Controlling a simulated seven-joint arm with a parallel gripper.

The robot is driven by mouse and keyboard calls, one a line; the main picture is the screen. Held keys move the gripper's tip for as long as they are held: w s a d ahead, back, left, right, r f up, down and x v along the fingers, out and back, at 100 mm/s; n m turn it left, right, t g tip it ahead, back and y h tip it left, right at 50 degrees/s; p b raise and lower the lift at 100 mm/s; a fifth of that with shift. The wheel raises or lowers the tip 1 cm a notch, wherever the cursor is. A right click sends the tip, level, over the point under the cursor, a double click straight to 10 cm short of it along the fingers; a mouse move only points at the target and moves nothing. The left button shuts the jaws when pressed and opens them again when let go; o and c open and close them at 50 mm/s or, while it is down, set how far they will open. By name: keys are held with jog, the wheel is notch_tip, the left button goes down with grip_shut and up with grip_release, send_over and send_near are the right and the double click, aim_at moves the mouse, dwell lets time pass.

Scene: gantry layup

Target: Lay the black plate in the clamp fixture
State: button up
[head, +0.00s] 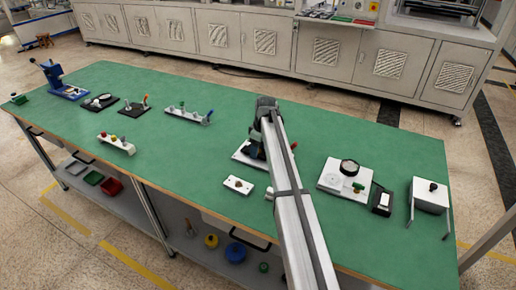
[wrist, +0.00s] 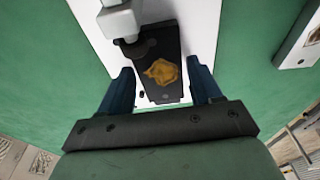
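In the wrist view a black plate (wrist: 160,87) with an irregular orange-yellow patch lies between my gripper's blue fingers. My gripper (wrist: 162,68) is open, with white surface showing between the plate and each finger. Under the plate is the white base (wrist: 203,20) of what looks like the clamp fixture. A grey clamp part (wrist: 118,22) overhangs the plate's far left corner; I cannot tell whether they touch. In the head view my gripper (head: 256,152) is low over the white base (head: 242,158), and my arm hides most of the fixture and the plate.
A small white plate (head: 238,184) lies in front of the fixture. A rail of knobs (head: 188,115) stands left. The green bench (head: 185,160) between is clear.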

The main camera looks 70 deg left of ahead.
aim_at(262, 153)
jog(key=shift+o, duration=1.1)
jog(key=shift+r, duration=0.1)
notch_tip(262, 153, up, 12)
jog(key=w+d, duration=0.1)
jog(key=shift+w+d, duration=0.15)
